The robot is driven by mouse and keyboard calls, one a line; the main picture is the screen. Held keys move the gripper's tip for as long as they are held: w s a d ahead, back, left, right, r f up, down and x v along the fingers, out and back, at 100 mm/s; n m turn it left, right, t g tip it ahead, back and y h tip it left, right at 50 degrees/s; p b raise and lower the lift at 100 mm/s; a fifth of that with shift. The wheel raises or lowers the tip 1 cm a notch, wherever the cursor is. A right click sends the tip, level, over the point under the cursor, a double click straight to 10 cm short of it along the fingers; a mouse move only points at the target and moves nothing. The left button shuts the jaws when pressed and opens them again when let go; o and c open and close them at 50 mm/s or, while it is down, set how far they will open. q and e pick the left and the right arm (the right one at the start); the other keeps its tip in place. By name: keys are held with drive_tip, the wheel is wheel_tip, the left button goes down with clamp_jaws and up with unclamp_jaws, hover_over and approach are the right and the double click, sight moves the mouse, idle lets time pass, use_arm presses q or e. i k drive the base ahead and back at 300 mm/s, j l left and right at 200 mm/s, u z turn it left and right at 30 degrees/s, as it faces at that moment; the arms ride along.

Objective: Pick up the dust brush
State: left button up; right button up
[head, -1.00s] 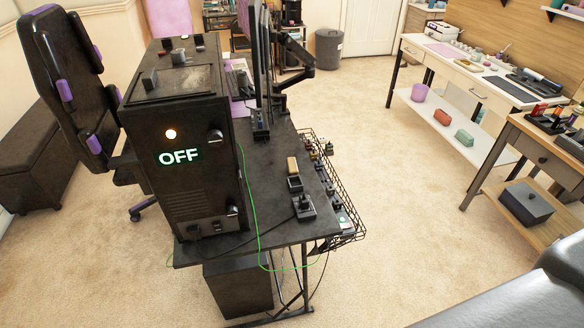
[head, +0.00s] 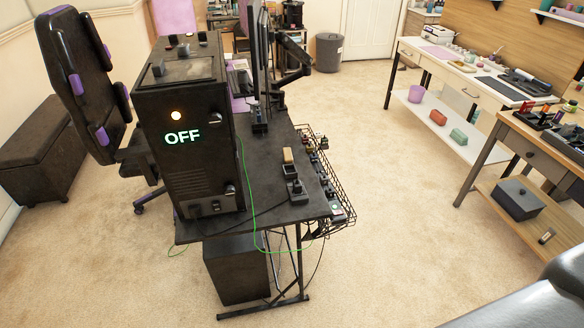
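A small item with a tan top (head: 288,155) and a dark part below it lies on the black desk (head: 268,207), right of the computer tower. It may be the dust brush, but it is too small to be sure. A black device with an upright knob or stick (head: 297,191) stands just in front of it. Neither of my grippers is in view.
The large black tower (head: 185,140) reading OFF fills the desk's left side. A wire basket (head: 340,190) with small items hangs along its right edge. A green cable droops in front. Open carpet (head: 400,220) lies right of the desk, before a wooden workbench (head: 530,145).

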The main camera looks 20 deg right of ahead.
sight(287, 153)
drive_tip(key=k+u, duration=0.1)
drive_tip(key=k, duration=0.25)
drive_tip(key=u, duration=1.35)
drive_tip(key=l+u, duration=0.15)
drive_tip(key=l, duration=2)
drive_tip(key=i+l, duration=0.1)
drive_tip(key=l, duration=1.75)
